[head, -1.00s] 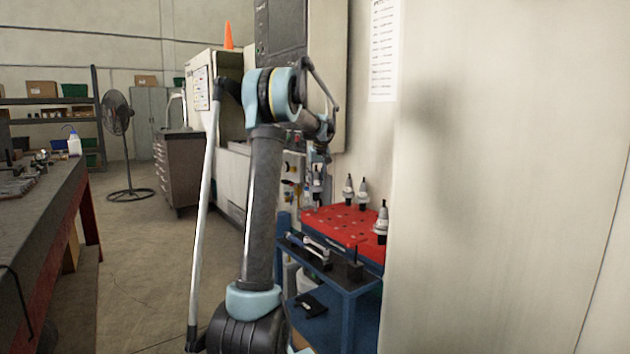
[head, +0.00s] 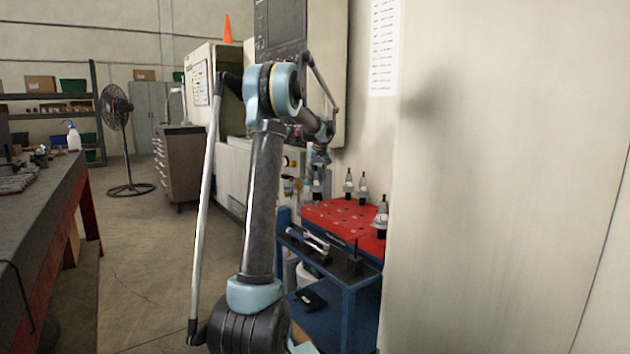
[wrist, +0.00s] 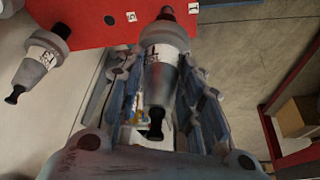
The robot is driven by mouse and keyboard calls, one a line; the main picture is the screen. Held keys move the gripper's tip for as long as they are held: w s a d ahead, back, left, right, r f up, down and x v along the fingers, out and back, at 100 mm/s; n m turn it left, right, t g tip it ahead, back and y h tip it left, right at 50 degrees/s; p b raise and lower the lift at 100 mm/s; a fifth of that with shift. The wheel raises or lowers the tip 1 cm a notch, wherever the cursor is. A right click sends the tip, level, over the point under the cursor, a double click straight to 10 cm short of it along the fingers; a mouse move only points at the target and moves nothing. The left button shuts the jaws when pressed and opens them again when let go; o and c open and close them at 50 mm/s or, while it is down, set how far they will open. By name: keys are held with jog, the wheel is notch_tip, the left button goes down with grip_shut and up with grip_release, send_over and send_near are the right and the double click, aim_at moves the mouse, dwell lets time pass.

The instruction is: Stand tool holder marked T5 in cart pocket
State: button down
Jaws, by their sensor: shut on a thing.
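My gripper (wrist: 158,88) is shut on a grey tool holder (wrist: 163,48) with a white label in the wrist view; the label's mark is too blurred to read surely. In the head view this holder (head: 317,184) hangs roughly upright below my gripper (head: 319,166), by the far left corner of the cart's red top (head: 335,216). I cannot tell whether its lower end touches the top. The red top (wrist: 90,22) also shows in the wrist view, with small marked labels.
Two holders (head: 348,187) (head: 362,188) stand at the back of the red top and another (head: 382,215) at its right. A lower shelf (head: 345,268) carries tools. The machine stands behind, a plain wall (head: 500,180) at right. A workbench (head: 45,220) is at left.

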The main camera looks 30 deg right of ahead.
aim_at(316, 185)
jog(key=shift+f, duration=1.8)
jog(key=c, duration=1)
grip_release()
jog(key=shift+c, duration=0.2)
jog(key=v, duration=1.1)
jog(key=shift+r, duration=0.4)
jog(key=shift+s+a, duration=0.1)
jog(key=shift+a, duration=0.05)
